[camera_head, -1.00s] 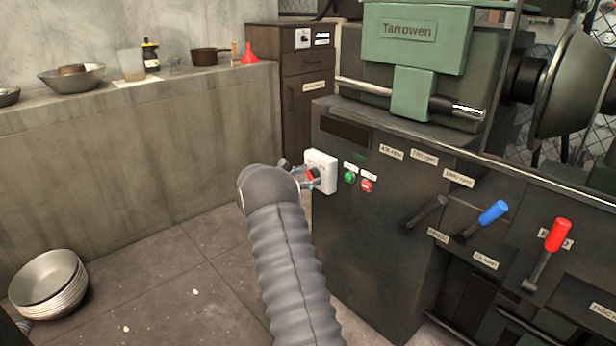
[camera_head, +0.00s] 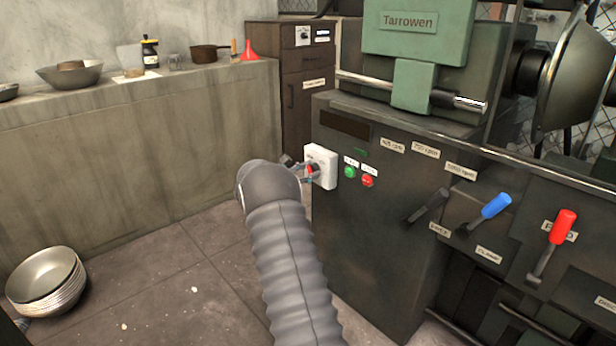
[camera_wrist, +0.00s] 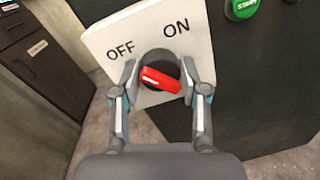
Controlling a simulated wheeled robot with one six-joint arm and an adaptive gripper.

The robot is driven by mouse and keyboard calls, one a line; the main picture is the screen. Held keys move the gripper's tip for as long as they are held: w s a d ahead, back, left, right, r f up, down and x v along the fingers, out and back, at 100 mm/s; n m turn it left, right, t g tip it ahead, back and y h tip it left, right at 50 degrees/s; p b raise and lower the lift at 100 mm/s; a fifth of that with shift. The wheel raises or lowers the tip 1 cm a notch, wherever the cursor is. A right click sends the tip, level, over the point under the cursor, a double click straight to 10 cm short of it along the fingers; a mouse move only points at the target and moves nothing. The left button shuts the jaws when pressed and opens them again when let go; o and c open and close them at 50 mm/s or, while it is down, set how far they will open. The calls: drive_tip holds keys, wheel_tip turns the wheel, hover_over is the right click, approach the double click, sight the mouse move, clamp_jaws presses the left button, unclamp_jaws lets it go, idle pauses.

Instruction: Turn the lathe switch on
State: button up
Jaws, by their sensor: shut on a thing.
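The lathe switch is a white box plate (camera_head: 323,158) on the left side of the dark lathe cabinet. In the wrist view, the plate (camera_wrist: 120,38) reads OFF at left and ON at right. Its red knob (camera_wrist: 160,80) sits in a dark round recess below the words, lying aslant from upper left to lower right. My gripper (camera_wrist: 159,72) has one finger on each side of the red knob and is shut on it. In the head view, my gripper (camera_head: 300,170) reaches the switch from the left, and my wrist partly hides it.
A green start button (camera_head: 349,172) and a red button (camera_head: 367,181) are right of the switch. Black, blue (camera_head: 497,205) and red (camera_head: 563,226) levers stand farther right. Stacked bowls (camera_head: 48,281) lie on the floor at left. The floor between is clear.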

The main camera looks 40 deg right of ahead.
drive_tip(key=m+b, duration=0.4)
drive_tip(key=b, duration=0.2)
drive_tip(key=shift+f, duration=0.2)
drive_tip(key=m+b, duration=0.2)
drive_tip(key=m, duration=0.1)
drive_tip(key=shift+s+r+b, duration=0.1)
drive_tip(key=shift+b, duration=0.3)
drive_tip(key=m+t, duration=0.1)
drive_tip(key=m, duration=0.3)
drive_tip(key=shift+r+y+b, duration=0.2)
drive_tip(key=shift+y+b, duration=0.1)
drive_tip(key=shift+b, duration=0.05)
drive_tip(key=m, duration=0.4)
drive_tip(key=shift+s+m, duration=0.1)
drive_tip(key=shift+m, duration=0.2)
drive_tip(key=shift+d, duration=0.1)
drive_tip(key=o, duration=1.1)
drive_tip(key=shift+f, duration=0.1)
drive_tip(key=shift+o, duration=0.2)
